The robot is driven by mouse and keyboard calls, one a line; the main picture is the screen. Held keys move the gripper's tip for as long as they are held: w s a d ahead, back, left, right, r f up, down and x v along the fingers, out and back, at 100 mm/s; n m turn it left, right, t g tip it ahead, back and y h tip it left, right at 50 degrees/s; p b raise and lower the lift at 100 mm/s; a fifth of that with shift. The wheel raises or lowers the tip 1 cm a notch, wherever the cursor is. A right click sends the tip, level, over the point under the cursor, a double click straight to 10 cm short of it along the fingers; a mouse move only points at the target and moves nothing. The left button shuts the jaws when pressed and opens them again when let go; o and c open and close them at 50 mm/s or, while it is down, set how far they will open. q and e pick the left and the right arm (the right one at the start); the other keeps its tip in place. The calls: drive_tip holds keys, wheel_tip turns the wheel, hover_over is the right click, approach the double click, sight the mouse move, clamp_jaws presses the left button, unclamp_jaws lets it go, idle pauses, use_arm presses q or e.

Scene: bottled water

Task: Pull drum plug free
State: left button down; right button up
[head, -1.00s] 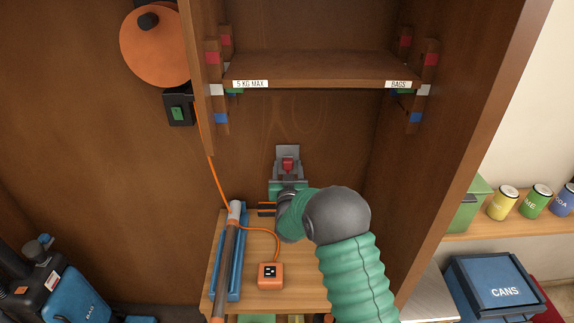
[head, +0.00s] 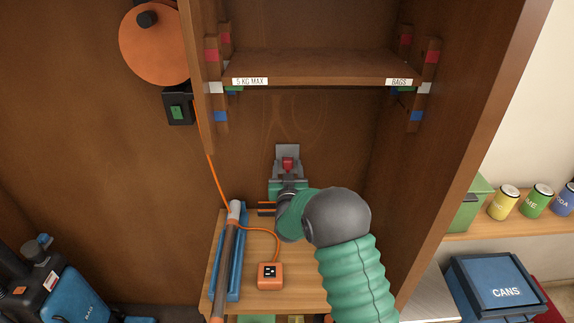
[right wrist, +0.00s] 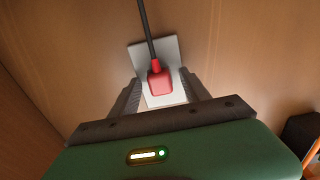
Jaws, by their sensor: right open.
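A red plug (head: 288,164) sits at a grey wall plate (head: 288,151) on the back panel of the wooden cabinet, below the shelf. In the right wrist view the red plug (right wrist: 159,80) stands against the plate (right wrist: 146,54), with a dark cord running up from it. My right gripper (head: 287,175) is open, its fingers on either side of the plug, with visible gaps. An orange cable drum (head: 153,45) hangs at the upper left. My left gripper is not in view.
An orange socket box (head: 270,276) with an orange cable lies on the lower wooden shelf (head: 300,298). A blue tray (head: 238,262) holding a long tube is to its left. The labelled shelf (head: 320,66) spans above my gripper.

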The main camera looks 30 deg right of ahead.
clamp_jaws()
drive_tip(key=shift+s, duration=0.1)
idle(0.4)
drive_tip(key=shift+v, duration=2.95)
